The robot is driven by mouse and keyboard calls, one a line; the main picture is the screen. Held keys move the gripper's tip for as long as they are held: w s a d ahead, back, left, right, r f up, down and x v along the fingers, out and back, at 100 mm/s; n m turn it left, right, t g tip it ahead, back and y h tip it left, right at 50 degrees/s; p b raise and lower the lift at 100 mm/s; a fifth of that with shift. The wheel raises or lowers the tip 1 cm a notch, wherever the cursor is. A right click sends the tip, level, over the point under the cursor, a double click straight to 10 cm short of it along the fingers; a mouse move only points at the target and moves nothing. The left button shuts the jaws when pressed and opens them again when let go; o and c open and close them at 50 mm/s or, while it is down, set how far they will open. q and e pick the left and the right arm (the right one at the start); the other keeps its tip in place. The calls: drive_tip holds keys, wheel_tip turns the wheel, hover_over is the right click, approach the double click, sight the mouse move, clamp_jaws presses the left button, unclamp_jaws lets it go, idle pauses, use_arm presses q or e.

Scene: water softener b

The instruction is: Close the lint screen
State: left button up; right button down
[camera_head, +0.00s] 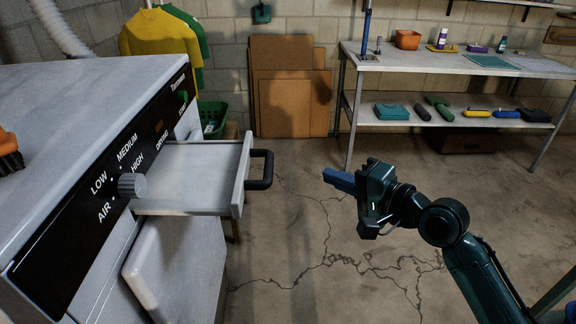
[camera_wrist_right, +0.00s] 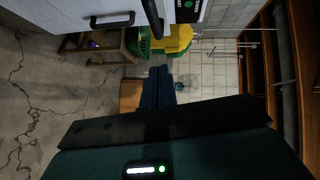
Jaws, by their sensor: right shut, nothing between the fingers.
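The lint screen (camera_head: 190,176) is a grey drawer pulled out from the front of the white dryer (camera_head: 90,85). Its black handle (camera_head: 262,170) faces my right arm. The handle also shows at the top of the right wrist view (camera_wrist_right: 153,18), beside the drawer front (camera_wrist_right: 85,8). My right gripper (camera_head: 338,180) is shut and empty, its blue fingers pointing left toward the handle, with a clear gap between them. In the right wrist view the blue fingers (camera_wrist_right: 158,88) are pressed together. My left gripper is not in view.
A dryer door (camera_head: 175,262) juts out below the drawer. A green basket (camera_head: 212,118) and cardboard sheets (camera_head: 290,90) stand at the back. A metal workbench (camera_head: 455,62) is at the back right. The concrete floor between is clear.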

use_arm(q)
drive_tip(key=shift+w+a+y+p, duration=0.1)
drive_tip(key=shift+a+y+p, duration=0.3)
drive_tip(key=shift+p, duration=0.3)
use_arm(e)
drive_tip(key=w+a+f, duration=0.2)
drive_tip(key=w+a, duration=0.3)
drive_tip(key=a, duration=0.4)
drive_tip(key=shift+w, duration=0.15)
